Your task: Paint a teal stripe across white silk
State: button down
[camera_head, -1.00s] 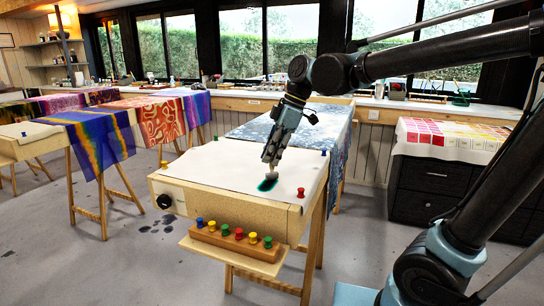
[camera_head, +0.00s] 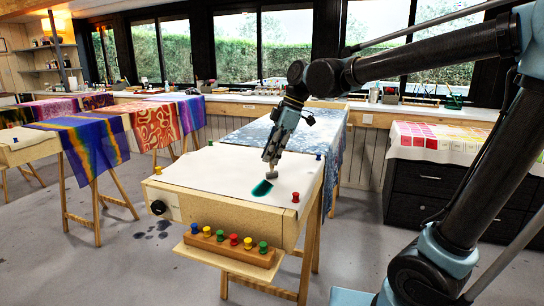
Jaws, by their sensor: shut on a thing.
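The white silk (camera_head: 225,175) is stretched over a wooden frame (camera_head: 250,208) on trestle legs, with coloured pins at its corners. A short dark teal patch (camera_head: 262,188) lies on the silk, right of its middle. My gripper (camera_head: 271,164) points down above the silk, just behind and slightly right of the patch. It is shut on a small pale brush or applicator (camera_head: 270,174). The tip of this tool is close to the silk by the patch; I cannot tell whether it touches.
A wooden block with several coloured pins (camera_head: 230,245) sits on a ledge at the frame's front. A blue patterned cloth table (camera_head: 310,130) stands behind. A dark drawer cabinet (camera_head: 430,192) is at right. Draped silks (camera_head: 85,142) stand at left. Silk left of the patch is clear.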

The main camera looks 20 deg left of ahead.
jog(key=shift+w+d, duration=0.25)
jog(key=shift+w, duration=3.1)
jog(key=shift+w+d, duration=0.3)
jog(key=shift+w, duration=3.1)
jog(key=shift+w+d, duration=0.25)
jog(key=shift+w, duration=3.1)
jog(key=shift+r, duration=2.8)
jog(key=shift+r, duration=0.15)
